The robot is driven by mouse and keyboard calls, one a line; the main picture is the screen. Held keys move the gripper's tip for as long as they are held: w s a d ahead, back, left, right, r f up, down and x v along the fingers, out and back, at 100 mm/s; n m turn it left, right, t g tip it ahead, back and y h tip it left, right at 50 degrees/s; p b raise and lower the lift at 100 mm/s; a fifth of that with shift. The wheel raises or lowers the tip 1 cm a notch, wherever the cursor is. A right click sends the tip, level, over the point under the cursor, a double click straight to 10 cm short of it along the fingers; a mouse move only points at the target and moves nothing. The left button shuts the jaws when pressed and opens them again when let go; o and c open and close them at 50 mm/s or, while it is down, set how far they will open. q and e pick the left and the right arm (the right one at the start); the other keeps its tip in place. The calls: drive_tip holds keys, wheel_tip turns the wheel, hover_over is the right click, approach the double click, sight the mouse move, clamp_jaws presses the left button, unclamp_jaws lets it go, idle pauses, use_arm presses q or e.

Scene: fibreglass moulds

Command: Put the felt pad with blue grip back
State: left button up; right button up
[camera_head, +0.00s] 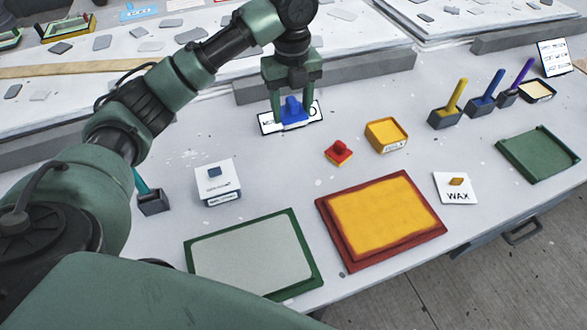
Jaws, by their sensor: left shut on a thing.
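The felt pad with blue grip (293,112) is at the back middle of the table, over a white label card (270,123) with a black border and partly hidden lettering. My left gripper (292,97) reaches down from above and is shut on the blue grip. I cannot tell whether the pad touches the card or hangs just above it. My right gripper is not in the view.
A red pad with a knob (339,152) and a yellow tin (387,135) stand right of the gripper. In front lie a green-framed panel (250,258) and a red-framed yellow mould (382,217). Holders with coloured handles (444,117) stand at right. A grey ledge (330,77) runs behind.

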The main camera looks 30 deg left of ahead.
use_arm(q)
drive_tip(key=p, duration=0.2)
hover_over(292, 170)
wheel_tip(292, 170, down, 14)
drive_tip(key=shift+r, duration=0.1)
drive_tip(key=shift+f, duration=2.45)
drive_tip(key=shift+d+f, duration=0.1)
drive_tip(key=shift+f, duration=0.1)
drive_tip(key=o, duration=1.3)
drive_tip(key=shift+r, duration=0.1)
drive_tip(key=shift+r, duration=0.25)
wheel_tip(292, 170, up, 12)
drive_tip(key=shift+f+b, duration=0.1)
drive_tip(key=shift+b, duration=0.55)
